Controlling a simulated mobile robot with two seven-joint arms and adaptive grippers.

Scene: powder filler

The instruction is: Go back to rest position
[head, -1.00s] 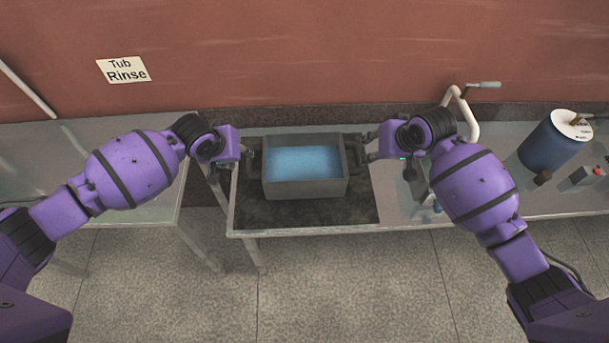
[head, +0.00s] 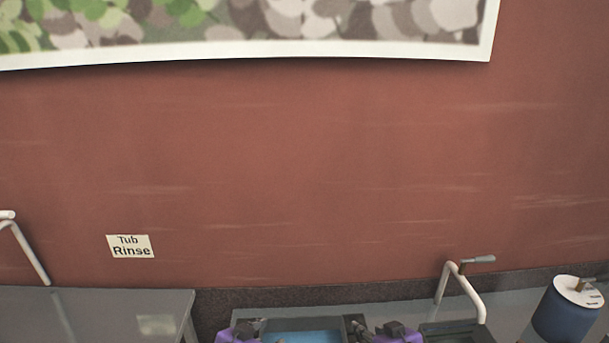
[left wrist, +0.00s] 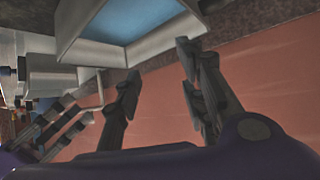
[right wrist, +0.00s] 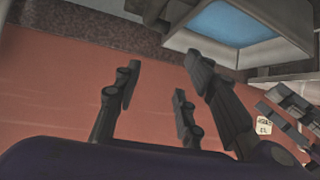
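The grey tub (head: 308,324) with blue contents shows only its top at the bottom edge of the head view. It also shows in the left wrist view (left wrist: 78,62) and right wrist view (right wrist: 268,55). My left gripper (left wrist: 165,72) is open, with nothing between its fingers, and apart from the tub. My right gripper (right wrist: 158,84) is also open and empty, apart from the tub. In the head view their wrists sit low on either side of the tub, mostly cut off by the frame.
A red wall bears a "Tub Rinse" sign (head: 130,246) and a leafy picture (head: 260,35). A grey table (head: 90,315) stands at left. A white pipe with a handle (head: 470,290) and a blue cylinder with a white top (head: 565,312) stand at right.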

